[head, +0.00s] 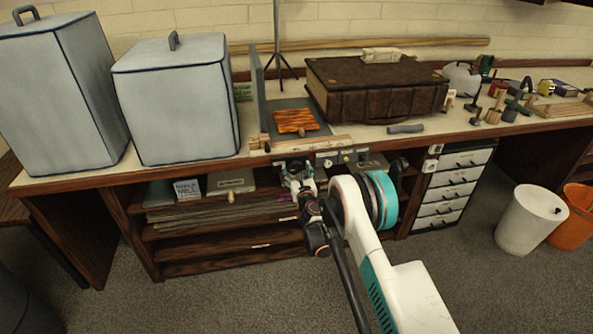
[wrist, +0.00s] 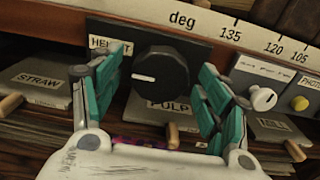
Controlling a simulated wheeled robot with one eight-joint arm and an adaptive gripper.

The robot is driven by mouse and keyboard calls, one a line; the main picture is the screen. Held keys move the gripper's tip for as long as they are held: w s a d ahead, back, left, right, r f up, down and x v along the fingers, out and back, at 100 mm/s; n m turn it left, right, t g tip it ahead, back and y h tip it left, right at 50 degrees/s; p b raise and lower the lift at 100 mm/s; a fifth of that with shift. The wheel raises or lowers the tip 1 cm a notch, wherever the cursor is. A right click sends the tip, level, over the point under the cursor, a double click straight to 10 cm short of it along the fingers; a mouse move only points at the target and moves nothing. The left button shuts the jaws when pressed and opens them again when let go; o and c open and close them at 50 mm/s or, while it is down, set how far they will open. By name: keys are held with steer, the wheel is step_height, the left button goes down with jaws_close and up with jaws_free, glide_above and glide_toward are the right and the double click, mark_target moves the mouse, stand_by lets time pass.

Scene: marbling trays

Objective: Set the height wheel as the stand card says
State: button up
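The height wheel (wrist: 170,70) is a round black knob on a dark panel in the wrist view, below a "deg" scale. Its white mark points left. A label (wrist: 108,45) beside it starts with "HE"; a finger covers part of the rest. My gripper (wrist: 161,85) is open, with teal-padded fingers to the left and right of the wheel and visible gaps. In the head view my gripper (head: 300,178) is at the bench front, and the wheel cannot be made out there. I cannot make out a readable stand card.
A smaller white knob (wrist: 263,98) and a yellow button (wrist: 300,103) sit right of the wheel. Labelled boards with wooden handles, such as STRAW (wrist: 38,85), lie below. On the bench are a large brown book (head: 375,90) and two grey covered boxes (head: 175,105).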

steer(key=c, duration=1)
steer(key=shift+o, duration=0.2)
steer(key=shift+n, duration=0.5)
steer(key=n, duration=0.3)
steer(key=shift+n, duration=0.4)
steer(key=n, duration=0.5)
steer(key=shift+n, duration=0.3)
steer(key=n, duration=0.9)
steer(key=shift+s+n, duration=0.1)
steer(key=shift+n, duration=0.2)
